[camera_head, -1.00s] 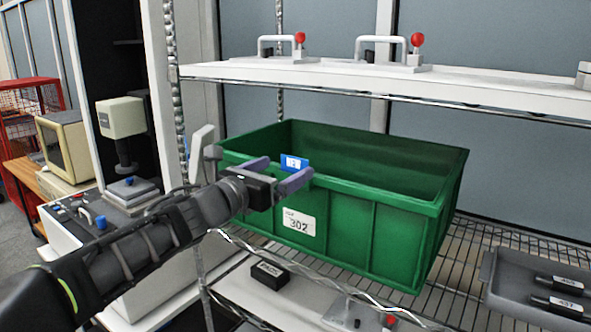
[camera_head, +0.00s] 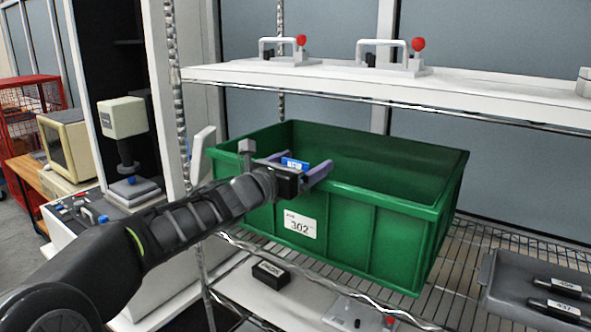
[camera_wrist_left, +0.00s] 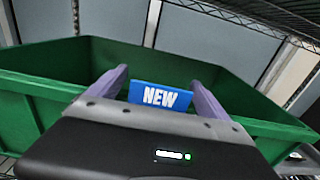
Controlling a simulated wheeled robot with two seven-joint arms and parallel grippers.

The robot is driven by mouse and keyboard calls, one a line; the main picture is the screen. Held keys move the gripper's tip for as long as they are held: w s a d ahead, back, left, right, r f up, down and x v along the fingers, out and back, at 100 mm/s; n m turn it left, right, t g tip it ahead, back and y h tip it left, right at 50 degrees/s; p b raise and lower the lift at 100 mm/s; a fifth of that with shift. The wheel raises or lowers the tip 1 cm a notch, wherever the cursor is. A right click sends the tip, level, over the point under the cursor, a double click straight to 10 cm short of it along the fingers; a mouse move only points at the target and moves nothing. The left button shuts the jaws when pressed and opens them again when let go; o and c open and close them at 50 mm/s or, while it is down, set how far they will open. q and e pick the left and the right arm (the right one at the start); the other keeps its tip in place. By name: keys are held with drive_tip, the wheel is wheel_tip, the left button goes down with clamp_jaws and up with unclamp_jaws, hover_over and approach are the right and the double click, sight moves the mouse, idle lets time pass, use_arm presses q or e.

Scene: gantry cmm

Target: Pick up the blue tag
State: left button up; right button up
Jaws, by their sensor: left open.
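The blue tag (camera_head: 294,163) sits at the near rim of the green bin (camera_head: 375,232), above the white 302 label. In the left wrist view the blue tag (camera_wrist_left: 160,96) reads NEW and stands between the two purple fingers. My left gripper (camera_head: 308,172) is open, with one finger on each side of the tag; it also shows in the left wrist view (camera_wrist_left: 160,92). Its body hides the tag's lower part in the head view. I cannot tell whether either finger touches the tag. My right gripper is not in view.
The bin rests on a wire shelf (camera_head: 462,262). A white shelf (camera_head: 400,84) with red-knobbed clamps (camera_head: 418,45) runs above it. A grey tray (camera_head: 515,290) with black handles lies at right. A black block (camera_head: 271,275) is below. A metal post (camera_head: 176,100) stands at left.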

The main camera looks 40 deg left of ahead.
use_arm(q)
drive_tip(key=shift+c, duration=0.4)
drive_tip(key=c, duration=1.3)
drive_tip(key=shift+r, duration=0.15)
wheel_tip(320, 180, up, 10)
drive_tip(key=p, duration=0.4)
